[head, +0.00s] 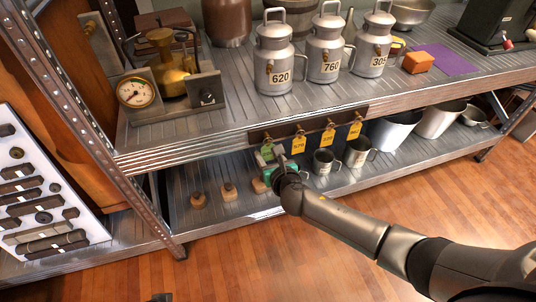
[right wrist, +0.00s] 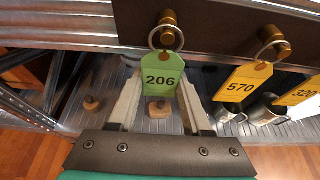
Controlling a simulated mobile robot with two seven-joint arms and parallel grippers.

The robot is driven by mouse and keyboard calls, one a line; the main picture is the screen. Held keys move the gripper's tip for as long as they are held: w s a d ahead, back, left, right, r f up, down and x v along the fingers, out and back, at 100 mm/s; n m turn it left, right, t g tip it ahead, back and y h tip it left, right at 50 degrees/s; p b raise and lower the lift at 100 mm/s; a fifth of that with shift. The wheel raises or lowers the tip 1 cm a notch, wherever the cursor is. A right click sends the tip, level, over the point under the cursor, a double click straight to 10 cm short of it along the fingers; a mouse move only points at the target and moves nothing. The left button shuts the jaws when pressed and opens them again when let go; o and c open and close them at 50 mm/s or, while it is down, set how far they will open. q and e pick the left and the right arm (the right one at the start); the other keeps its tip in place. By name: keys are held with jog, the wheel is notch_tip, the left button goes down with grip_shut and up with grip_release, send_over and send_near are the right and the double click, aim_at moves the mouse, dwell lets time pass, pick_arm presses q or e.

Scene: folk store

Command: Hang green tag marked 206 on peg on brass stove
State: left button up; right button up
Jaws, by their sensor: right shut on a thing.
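The green tag marked 206 (right wrist: 161,79) hangs by its metal ring from a brass peg (right wrist: 167,28) on the dark rail at the shelf's front edge. My right gripper (head: 270,157) is shut on the tag; in the right wrist view its pale fingers (right wrist: 158,97) stand at the tag's two sides. In the head view the tag is small and partly hidden by my gripper. The brass stove (head: 174,68) stands on the upper shelf at the left, with a round gauge (head: 133,92) at its front. I cannot tell which part of it is the peg. My left gripper is not in view.
Yellow tags 570 (right wrist: 249,82) and 320 (right wrist: 306,91) hang to the right on the same rail (head: 310,124). Milk cans, one marked 620 (head: 277,62), stand right of the stove. Small cups (head: 323,162) and wooden-topped pieces (head: 198,199) sit on the lower shelf.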

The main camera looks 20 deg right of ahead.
grip_shut()
jog(key=shift+r, duration=0.1)
jog(key=shift+r+p, duration=0.3)
jog(key=shift+p, duration=0.2)
jog(key=shift+s+p, duration=0.35)
jog(key=shift+s, duration=0.1)
dwell(0.5)
jog(key=shift+s, duration=0.4)
jog(key=shift+s, duration=0.15)
jog(key=shift+s+p, duration=0.1)
jog(key=shift+p, duration=0.2)
